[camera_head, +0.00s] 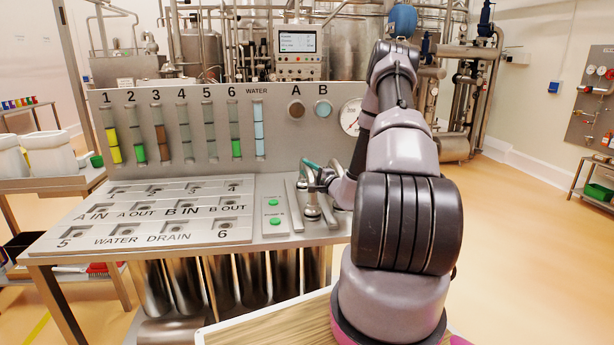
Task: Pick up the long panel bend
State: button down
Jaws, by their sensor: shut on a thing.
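My gripper (314,178) is small in this view, over the right end of the sloped steel panel (258,190). It is shut on a silvery metal piece, which I take to be the long panel bend (312,211). Its rounded steel end shows just below the fingers, close to the panel surface. My wrist and the fingers hide much of the bend, and I cannot tell whether it is clear of the panel.
Steel strips (294,208) lie beside the bend. The upright panel with colored sight tubes (185,135) stands behind. My arm covers the right side.

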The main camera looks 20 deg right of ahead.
notch_tip(320, 180, up, 10)
dwell(0.5)
dwell(0.7)
